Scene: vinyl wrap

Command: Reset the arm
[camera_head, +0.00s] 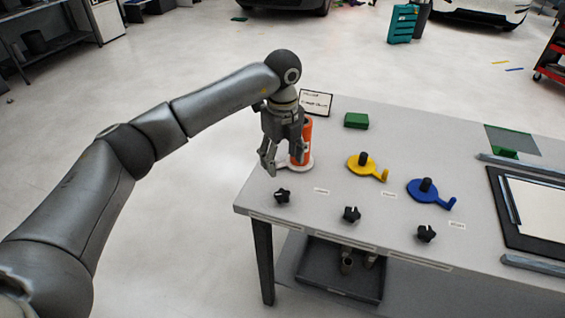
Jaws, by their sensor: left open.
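My left arm reaches in from the left side of the head view. Its left gripper (280,165) points down over the left end of the table (405,148), and its fingers are apart. The fingers partly hide the cylinder and the holder. I cannot tell whether they touch. I see nothing held between the fingers. My right gripper is not in view.
A yellow holder (367,168) and a blue holder (430,193) lie to the right. Black knobs (352,214) line the front edge. A green block (356,120) and a small sign (316,102) are at the back. A black-framed panel (532,212) is at right.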

